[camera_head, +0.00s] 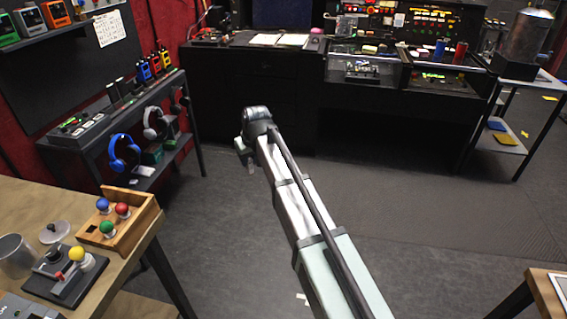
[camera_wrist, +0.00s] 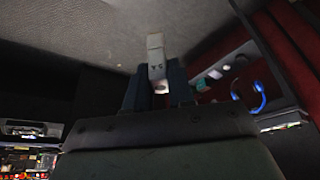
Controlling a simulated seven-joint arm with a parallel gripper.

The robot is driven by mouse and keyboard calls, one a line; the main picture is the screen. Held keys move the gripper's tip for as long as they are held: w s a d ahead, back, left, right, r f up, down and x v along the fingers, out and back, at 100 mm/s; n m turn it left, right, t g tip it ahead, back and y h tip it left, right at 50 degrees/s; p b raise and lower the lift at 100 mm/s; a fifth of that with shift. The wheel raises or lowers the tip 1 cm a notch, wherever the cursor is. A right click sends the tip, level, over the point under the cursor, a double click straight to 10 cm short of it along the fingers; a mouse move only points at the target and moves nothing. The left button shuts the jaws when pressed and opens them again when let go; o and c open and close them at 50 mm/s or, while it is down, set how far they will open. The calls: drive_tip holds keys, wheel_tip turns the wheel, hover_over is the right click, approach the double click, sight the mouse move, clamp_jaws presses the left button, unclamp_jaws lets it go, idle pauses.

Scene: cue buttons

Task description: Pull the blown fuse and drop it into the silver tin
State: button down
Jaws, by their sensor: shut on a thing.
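My gripper (camera_head: 243,150) hangs over open floor in the middle of the head view, well away from the tables. In the wrist view its dark fingers (camera_wrist: 155,88) are shut on a pale grey-white flat piece with small dark marks (camera_wrist: 155,58), which looks like the fuse. In the head view only a small grey bit shows below the gripper. A silver tin (camera_head: 14,258), open at the top, stands on the wooden table at the lower left. A round grey lid with a knob (camera_head: 55,232) lies beside it.
The wooden table (camera_head: 30,195) also bears a wooden box (camera_head: 135,222) with blue, red and green knobs and a dark square opening, and a black unit with a yellow knob (camera_head: 60,290). A shelf with headphones (camera_head: 122,152) stands behind.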

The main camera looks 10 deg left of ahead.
drive_tip(key=s+a+r+n+g, duration=0.1)
drive_tip(key=s+a+r+n, duration=0.15)
drive_tip(key=s+a, duration=0.55)
drive_tip(key=s+a+r+n+y, duration=0.1)
drive_tip(key=s+a+r+n, duration=0.3)
drive_tip(key=a, duration=0.8)
drive_tip(key=s+a+r+g, duration=0.1)
drive_tip(key=s+a, duration=0.6)
drive_tip(key=a, duration=0.4)
wheel_tip(320, 180, up, 7)
drive_tip(key=n+g, duration=0.1)
drive_tip(key=n, duration=0.2)
hover_over(15, 256)
drive_tip(key=w+a, duration=0.1)
drive_tip(key=a, duration=0.3)
drive_tip(key=shift+d+f, duration=0.15)
drive_tip(key=shift+f, duration=0.1)
wheel_tip(15, 256, down, 6)
drive_tip(key=c, duration=0.9)
unclamp_jaws()
